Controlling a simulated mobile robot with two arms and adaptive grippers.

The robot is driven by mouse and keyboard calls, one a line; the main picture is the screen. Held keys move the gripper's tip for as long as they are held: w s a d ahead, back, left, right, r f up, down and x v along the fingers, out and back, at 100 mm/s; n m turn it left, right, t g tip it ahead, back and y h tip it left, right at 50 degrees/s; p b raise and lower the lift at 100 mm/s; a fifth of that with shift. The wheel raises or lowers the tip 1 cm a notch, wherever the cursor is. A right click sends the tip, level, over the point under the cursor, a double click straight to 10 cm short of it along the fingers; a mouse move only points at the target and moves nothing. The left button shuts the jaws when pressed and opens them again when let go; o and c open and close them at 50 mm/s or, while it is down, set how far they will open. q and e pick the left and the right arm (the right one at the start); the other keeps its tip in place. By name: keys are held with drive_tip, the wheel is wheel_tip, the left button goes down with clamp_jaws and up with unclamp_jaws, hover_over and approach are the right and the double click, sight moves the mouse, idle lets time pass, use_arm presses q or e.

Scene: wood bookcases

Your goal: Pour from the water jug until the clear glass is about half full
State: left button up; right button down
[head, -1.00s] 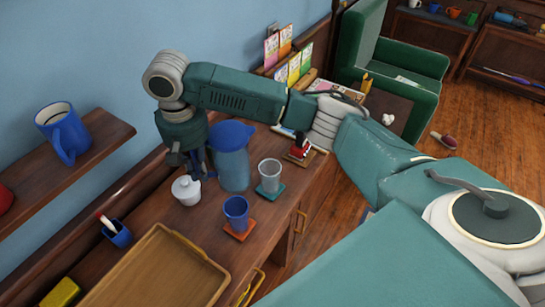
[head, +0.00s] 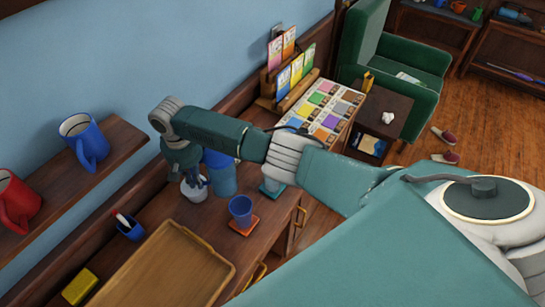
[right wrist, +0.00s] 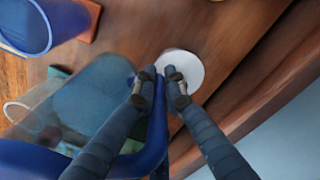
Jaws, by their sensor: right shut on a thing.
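The water jug (head: 222,180), translucent blue with a blue lid, is at the desk's back, partly behind my right arm. In the right wrist view its body (right wrist: 100,95) is at left and its blue handle (right wrist: 152,150) runs between my fingers. My right gripper (head: 195,186) is shut on that handle; it also shows in the right wrist view (right wrist: 160,76). I cannot tell whether the jug touches the desk. The clear glass is mostly hidden by my arm in the head view; its teal coaster (head: 270,188) peeks out below. Its water level cannot be seen. My left gripper is not in view.
A blue cup (head: 241,209) on an orange coaster stands in front. A wooden tray (head: 165,265) fills the near desk. A shelf with mugs (head: 85,140) is at left.

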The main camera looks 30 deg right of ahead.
sight(217, 173)
drive_tip(key=shift+r+y+p, duration=0.4)
drive_tip(key=shift+r+p, duration=0.25)
drive_tip(key=shift+r, duration=0.05)
drive_tip(key=shift+s+d+r+t+y+p, duration=0.15)
drive_tip(key=shift+r+t+y+p, duration=0.25)
drive_tip(key=shift+r+y, duration=0.2)
drive_tip(key=shift+d+f, duration=0.1)
drive_tip(key=shift+f, duration=0.05)
drive_tip(key=shift+t+y, duration=0.3)
drive_tip(key=shift+y, duration=0.6)
drive_tip(key=d+y, duration=0.1)
drive_tip(key=s+d+r+t+y+b, duration=0.1)
drive_tip(key=y, duration=0.1)
drive_tip(key=shift+d+r, duration=0.15)
drive_tip(key=shift+d, duration=0.05)
drive_tip(key=shift+b, duration=0.3)
drive_tip(key=shift+w+r+y+b, duration=0.1)
drive_tip(key=shift+r+y+b, duration=0.05)
drive_tip(key=shift+y+b, duration=0.2)
